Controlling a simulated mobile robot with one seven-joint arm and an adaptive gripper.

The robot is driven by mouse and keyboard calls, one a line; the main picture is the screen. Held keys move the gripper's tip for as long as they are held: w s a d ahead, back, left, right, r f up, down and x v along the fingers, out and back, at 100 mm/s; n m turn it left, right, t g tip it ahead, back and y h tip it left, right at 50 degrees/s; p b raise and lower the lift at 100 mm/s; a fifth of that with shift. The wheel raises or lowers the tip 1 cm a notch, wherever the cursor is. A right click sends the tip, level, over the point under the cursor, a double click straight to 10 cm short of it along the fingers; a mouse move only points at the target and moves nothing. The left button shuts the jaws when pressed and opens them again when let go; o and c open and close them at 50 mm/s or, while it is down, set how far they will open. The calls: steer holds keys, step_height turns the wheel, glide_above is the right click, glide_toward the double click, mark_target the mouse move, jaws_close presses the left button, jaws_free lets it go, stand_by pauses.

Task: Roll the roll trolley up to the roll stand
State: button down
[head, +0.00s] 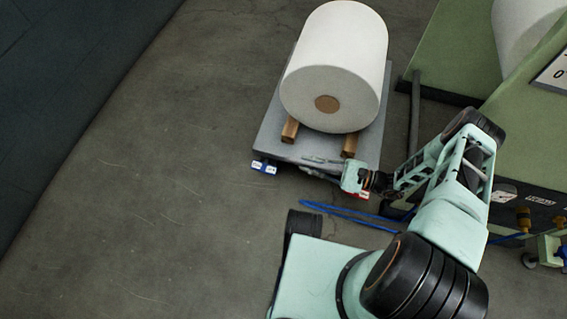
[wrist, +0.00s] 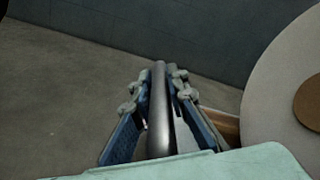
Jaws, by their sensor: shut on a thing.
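The roll trolley (head: 268,140) is a flat grey platform on the concrete floor. A large white roll (head: 340,50) with a brown core lies on its wooden blocks. The roll stand (head: 530,130) is the green machine to the right; a narrow floor gap shows between it and the trolley. My gripper (head: 318,166) is at the trolley's near edge. In the wrist view, my gripper (wrist: 158,90) has its blue-padded fingers on both sides of a dark round bar (wrist: 158,120), which looks like the trolley's handle. The bar's lower end is hidden.
Blue hoses (head: 345,212) lie on the floor near my arm. Another white roll (head: 525,30) shows at the stand's top right. The floor to the left is clear, up to a dark surface (head: 60,80).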

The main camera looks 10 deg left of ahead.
mark_target(336, 170)
steer(key=d, duration=0.6)
steer(key=shift+s+d, duration=0.1)
steer(key=shift+d, duration=0.4)
steer(key=c, duration=1.9)
jaws_free()
steer(key=shift+c, duration=0.2)
steer(key=shift+o, duration=0.3)
steer(key=shift+r, duration=0.3)
step_height(336, 170, up, 9)
steer(key=shift+r, duration=0.2)
